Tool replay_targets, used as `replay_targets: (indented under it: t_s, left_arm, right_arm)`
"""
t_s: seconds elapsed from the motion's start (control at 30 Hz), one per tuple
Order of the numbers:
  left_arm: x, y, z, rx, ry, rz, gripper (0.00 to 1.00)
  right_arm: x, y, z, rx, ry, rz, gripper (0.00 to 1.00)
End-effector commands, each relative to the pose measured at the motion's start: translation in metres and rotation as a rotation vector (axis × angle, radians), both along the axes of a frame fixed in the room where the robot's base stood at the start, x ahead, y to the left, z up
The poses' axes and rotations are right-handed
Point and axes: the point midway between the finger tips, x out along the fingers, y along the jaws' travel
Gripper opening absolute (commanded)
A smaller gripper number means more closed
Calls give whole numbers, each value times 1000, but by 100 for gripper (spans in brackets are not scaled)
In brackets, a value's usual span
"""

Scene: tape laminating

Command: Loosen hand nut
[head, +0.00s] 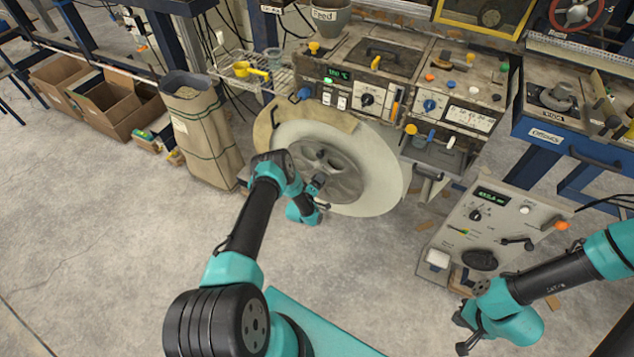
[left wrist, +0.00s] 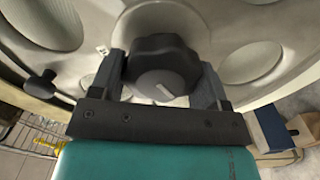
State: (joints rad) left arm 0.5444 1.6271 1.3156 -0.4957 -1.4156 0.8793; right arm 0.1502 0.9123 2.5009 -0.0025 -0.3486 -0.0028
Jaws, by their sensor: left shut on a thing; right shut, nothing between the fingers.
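The hand nut (left wrist: 162,68) is a dark lobed knob with a light mark on its face, at the hub of a big pale reel (head: 372,170). In the left wrist view it sits between the two fingers of my left gripper (left wrist: 160,85), which is shut on it. In the head view my left gripper (head: 318,184) is at the reel's grey hub (head: 338,172), and the nut is mostly hidden there by the gripper. My right gripper (head: 462,335) is at the lower right, shut and empty, away from the reel.
A grey control box (head: 490,232) with knobs stands right of the reel. A paper sack (head: 200,130) and cardboard boxes (head: 115,105) stand at the left. Machine panels (head: 365,75) rise behind the reel. The concrete floor (head: 110,240) at the left front is clear.

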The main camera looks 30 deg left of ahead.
Motion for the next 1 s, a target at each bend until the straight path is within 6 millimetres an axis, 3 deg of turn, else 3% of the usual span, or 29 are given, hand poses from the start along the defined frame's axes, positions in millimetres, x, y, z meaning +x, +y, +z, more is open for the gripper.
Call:
replay_targets:
  t_s: [0.33,0.83,0.87,1.0]
  left_arm:
    - [0,0,-1,-167,-10,0,46]
    - [0,0,-1,-192,-11,0,46]
    - [0,0,-1,-192,-11,0,71]
    - [0,0,-1,-191,-11,0,85]
  right_arm:
    - [0,0,0,0,0,0,0]
    - [0,0,0,0,0,0,0]
    - [0,0,0,0,0,0,0]
    - [0,0,0,0,0,0,0]
